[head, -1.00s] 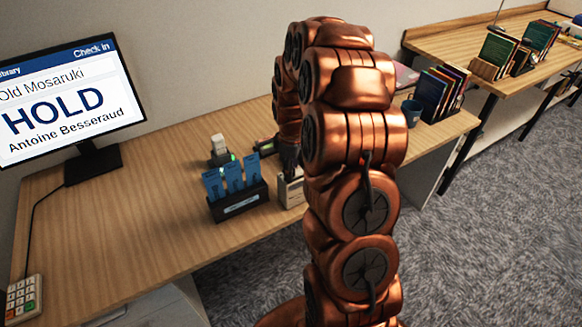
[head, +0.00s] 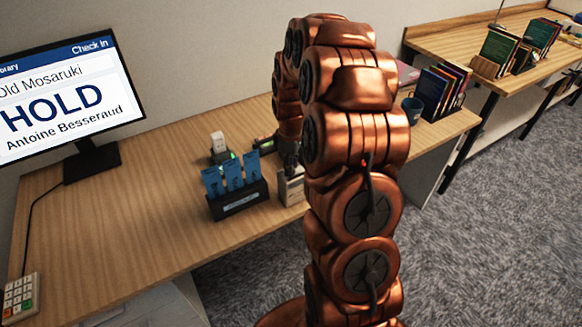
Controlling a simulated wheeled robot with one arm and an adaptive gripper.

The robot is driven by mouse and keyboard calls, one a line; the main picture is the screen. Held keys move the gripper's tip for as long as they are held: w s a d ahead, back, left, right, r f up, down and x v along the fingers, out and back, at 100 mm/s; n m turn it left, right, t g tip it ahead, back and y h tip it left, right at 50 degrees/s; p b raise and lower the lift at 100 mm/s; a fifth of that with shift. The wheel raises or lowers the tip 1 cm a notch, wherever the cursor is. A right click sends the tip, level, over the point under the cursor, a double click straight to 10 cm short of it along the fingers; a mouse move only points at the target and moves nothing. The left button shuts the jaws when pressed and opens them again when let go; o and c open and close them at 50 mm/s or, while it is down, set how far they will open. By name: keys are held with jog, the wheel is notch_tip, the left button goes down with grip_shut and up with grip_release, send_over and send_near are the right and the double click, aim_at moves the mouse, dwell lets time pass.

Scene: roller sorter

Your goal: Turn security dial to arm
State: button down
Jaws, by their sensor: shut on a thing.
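A small beige box (head: 291,188) stands near the front edge of the desk, just right of the blue card holder. It appears to be the security unit. My gripper (head: 291,168) points down at the top of this box, and only a small dark part of it shows behind my copper arm. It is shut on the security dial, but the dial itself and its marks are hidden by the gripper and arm. I cannot read which way the dial points.
A black holder with blue cards (head: 237,200) stands close left of the box. A white device (head: 219,148) and a small dark device (head: 264,146) are behind. A monitor (head: 65,100) and keypad (head: 19,297) are left. A mug (head: 412,111) and books (head: 443,92) are right. The desk's left middle is clear.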

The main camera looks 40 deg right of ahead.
jog(key=m+b, duration=0.4)
jog(key=b, duration=0.1)
jog(key=shift+f, duration=0.3)
jog(key=m+b, duration=0.3)
jog(key=shift+r, duration=0.1)
jog(key=shift+r+m+b, duration=0.15)
jog(key=shift+m+b, duration=0.7)
jog(key=shift+m, duration=0.55)
jog(key=c, duration=0.9)
grip_release()
jog(key=shift+r, duration=0.1)
notch_tip(320, 180, up, 12)
